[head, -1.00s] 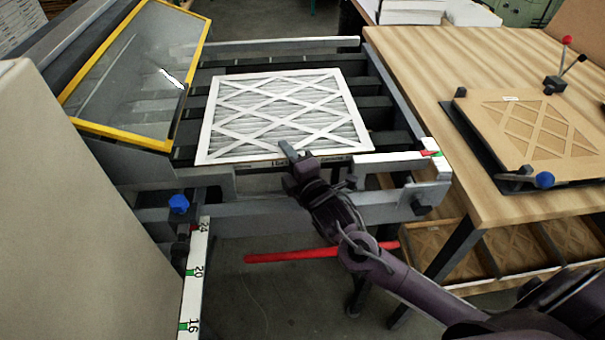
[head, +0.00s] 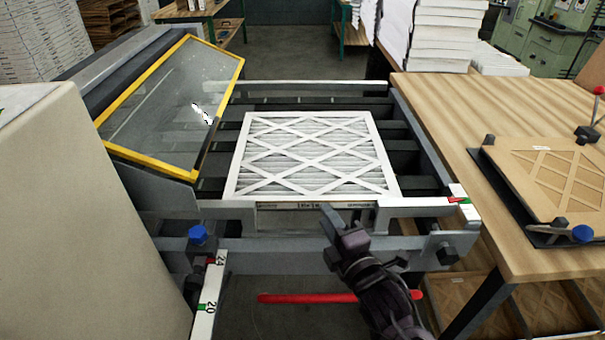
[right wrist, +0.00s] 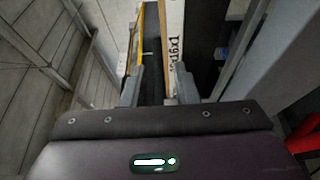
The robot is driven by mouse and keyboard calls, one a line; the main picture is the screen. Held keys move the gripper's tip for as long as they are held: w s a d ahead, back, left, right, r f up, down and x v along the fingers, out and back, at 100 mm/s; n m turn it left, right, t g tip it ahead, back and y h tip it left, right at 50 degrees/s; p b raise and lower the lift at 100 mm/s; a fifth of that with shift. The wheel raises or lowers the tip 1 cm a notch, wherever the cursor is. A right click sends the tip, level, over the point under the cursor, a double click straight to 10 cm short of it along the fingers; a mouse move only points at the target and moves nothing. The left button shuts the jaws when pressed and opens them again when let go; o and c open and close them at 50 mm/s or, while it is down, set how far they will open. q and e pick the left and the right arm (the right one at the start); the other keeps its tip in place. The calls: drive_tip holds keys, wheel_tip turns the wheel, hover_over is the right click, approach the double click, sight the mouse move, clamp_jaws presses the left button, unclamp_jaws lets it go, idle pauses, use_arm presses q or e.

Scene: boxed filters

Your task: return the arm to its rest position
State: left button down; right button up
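My right gripper (head: 343,228) is in front of the conveyor's front rail, just short of the white pleated filter (head: 310,155). The filter lies flat on the dark slats, with its printed front edge towards me. In the right wrist view, my right gripper's two fingers (right wrist: 158,88) stand apart with a gap between them. The filter's printed side (right wrist: 176,45) shows beyond the fingertips, and I see nothing held. My left gripper is not in view.
A yellow-framed clear guard (head: 170,105) stands open at the left. A wooden table (head: 490,110) with a brown fixture (head: 555,180) is at the right. A red bar (head: 305,298) lies low below the rail. A beige panel (head: 80,220) fills the left front.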

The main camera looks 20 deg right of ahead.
drive_tip(key=s+f+m+g+h, duration=0.2)
drive_tip(key=s+f+m+g, duration=1.1)
drive_tip(key=s+m, duration=0.35)
wheel_tip(320, 180, down, 30)
drive_tip(key=s+g, duration=0.3)
drive_tip(key=s+d+f, duration=0.2)
drive_tip(key=s+f, duration=0.6)
drive_tip(key=s, duration=0.1)
drive_tip(key=s+d+f+g, duration=0.1)
drive_tip(key=s+d+f, duration=0.1)
drive_tip(key=s+f, duration=0.7)
drive_tip(key=shift+s, duration=0.2)
